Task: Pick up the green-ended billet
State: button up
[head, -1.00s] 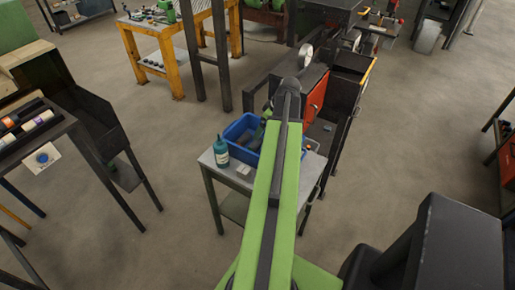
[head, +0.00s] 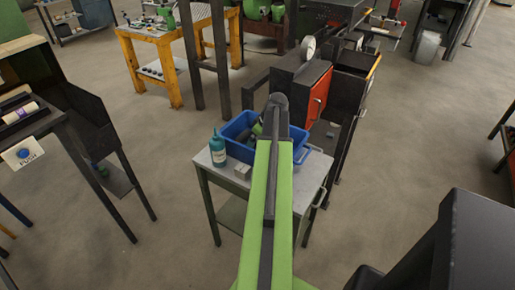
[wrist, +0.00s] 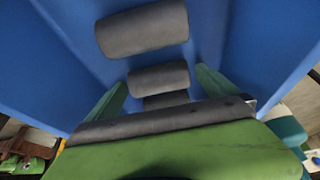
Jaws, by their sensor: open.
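Several dark grey billets lie in a blue bin (head: 240,125) on a small grey bench in the head view. In the wrist view I look down into the blue bin (wrist: 45,75). One grey billet (wrist: 145,28) lies toward the top, a second (wrist: 158,77) lies below it, and part of another shows under that. No green end shows on these billets, so I cannot tell which is the green-ended one. My gripper (wrist: 161,80) is open, its green fingers on either side of the second billet. I cannot tell the height gap. In the head view my arm hides part of the bin.
A teal bottle (head: 217,148) and a small light block (head: 242,171) stand on the bench (head: 210,168) left of my arm. A dark machine with an orange door (head: 314,92) stands behind the bin. A dark rack (head: 45,122) is at left.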

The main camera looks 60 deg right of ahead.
jog(key=shift+r, duration=0.1)
grip_shut()
dwell(0.6)
